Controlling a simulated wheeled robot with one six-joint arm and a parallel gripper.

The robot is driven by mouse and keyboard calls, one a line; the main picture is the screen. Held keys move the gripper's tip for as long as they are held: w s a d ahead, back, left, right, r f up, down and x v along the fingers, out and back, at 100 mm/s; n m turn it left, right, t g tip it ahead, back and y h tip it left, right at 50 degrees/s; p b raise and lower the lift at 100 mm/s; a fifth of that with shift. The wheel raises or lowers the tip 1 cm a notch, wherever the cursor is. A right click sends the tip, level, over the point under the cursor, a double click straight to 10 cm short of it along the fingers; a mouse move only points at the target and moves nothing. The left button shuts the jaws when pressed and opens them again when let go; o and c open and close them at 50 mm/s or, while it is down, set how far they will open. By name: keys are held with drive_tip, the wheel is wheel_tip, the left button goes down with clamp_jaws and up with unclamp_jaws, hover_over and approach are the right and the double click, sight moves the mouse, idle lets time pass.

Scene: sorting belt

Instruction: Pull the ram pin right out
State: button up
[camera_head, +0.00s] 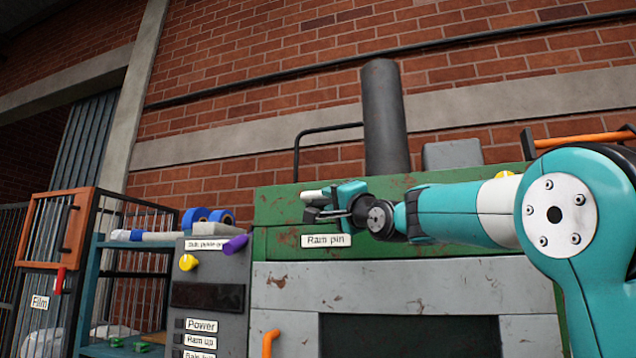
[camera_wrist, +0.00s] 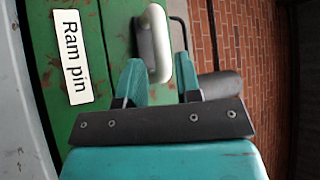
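The ram pin's pale grey handle (camera_wrist: 157,40) stands out from the green panel in the wrist view, beside the "Ram pin" label (camera_wrist: 72,57). In the head view the handle (camera_head: 312,195) shows just left of my gripper (camera_head: 332,206), above the same label (camera_head: 326,240). In the wrist view my gripper (camera_wrist: 159,62) has its teal fingers apart, one on each side of the handle. A gap shows between the handle and the right finger. I cannot tell whether the left finger touches it. The pin's shaft is hidden.
A grey control box (camera_head: 209,285) with yellow and purple knobs stands left of the green and grey machine (camera_head: 285,285). A dark post (camera_head: 385,120) rises behind. An orange handle (camera_head: 268,342) is low on the front. A blue shelf rack (camera_head: 92,290) stands farther left.

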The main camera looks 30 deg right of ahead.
sight(321, 196)
drive_tip(key=p+x, duration=0.2)
drive_tip(key=x, duration=0.3)
drive_tip(key=shift+r, duration=0.15)
drive_tip(key=shift+w+p, duration=0.45)
drive_tip(key=shift+w, duration=0.25)
drive_tip(key=shift+c, duration=0.4)
